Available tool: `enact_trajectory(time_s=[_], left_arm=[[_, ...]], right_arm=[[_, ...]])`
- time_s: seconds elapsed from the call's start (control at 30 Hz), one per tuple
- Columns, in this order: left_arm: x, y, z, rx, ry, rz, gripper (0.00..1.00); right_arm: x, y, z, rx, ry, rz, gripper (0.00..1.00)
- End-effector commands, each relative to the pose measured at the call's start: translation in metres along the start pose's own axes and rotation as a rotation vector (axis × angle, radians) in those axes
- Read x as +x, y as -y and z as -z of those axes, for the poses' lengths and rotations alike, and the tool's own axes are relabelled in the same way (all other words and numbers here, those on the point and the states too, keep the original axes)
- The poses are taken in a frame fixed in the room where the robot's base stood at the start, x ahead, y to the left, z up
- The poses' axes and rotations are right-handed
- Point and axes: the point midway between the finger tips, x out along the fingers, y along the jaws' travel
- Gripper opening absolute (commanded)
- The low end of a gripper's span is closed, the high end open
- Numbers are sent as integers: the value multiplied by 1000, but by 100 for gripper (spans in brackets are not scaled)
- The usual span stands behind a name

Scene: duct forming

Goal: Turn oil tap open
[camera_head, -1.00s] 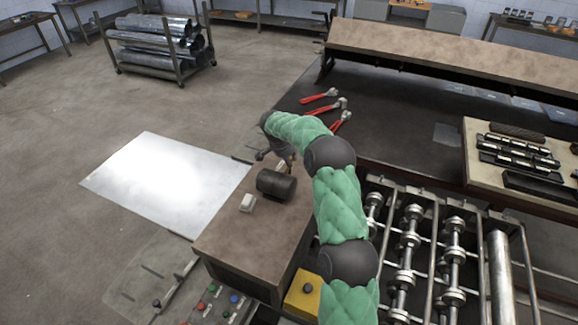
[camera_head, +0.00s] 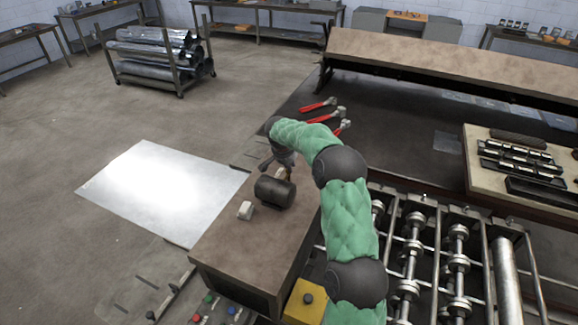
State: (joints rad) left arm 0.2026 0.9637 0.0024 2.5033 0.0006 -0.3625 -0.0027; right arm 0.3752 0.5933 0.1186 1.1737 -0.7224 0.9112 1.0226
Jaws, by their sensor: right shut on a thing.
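A dark cylinder (camera_head: 275,193) lies on its side on the brown-topped cabinet (camera_head: 232,243). My right arm, in a green padded cover, reaches over the cabinet from the lower right. Its gripper (camera_head: 281,168) is at the far end of the cylinder, pointing down, and is shut on the oil tap there. The tap is small and mostly hidden by the gripper, so I cannot tell how far its handle is turned. My left gripper is not in view.
A white block (camera_head: 245,210) sits beside the cylinder. Red-handled tools (camera_head: 325,116) lie on the dark bench. Metal rollers (camera_head: 408,250) stand to the right, and a yellow box with a black button (camera_head: 303,301) is near the front. A shiny sheet (camera_head: 160,190) lies at left.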

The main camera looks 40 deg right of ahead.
Motion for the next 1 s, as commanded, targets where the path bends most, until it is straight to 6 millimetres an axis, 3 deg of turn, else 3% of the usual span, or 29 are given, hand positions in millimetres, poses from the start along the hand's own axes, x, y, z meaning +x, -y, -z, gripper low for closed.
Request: enact_trajectory(time_s=[0.03, 0.1, 0.53, 0.67, 1.0], left_arm=[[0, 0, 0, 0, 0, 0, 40], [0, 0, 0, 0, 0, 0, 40], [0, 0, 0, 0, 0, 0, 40], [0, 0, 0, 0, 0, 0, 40], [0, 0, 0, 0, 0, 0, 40]], right_arm=[[-2, 0, 4, 2, -9, 3, 27], [-2, 0, 4, 2, -8, 3, 42], [-8, 0, 2, 1, -4, 2, 42], [-26, 1, 2, 1, -5, 4, 42], [-91, 0, 2, 2, -6, 4, 42]])
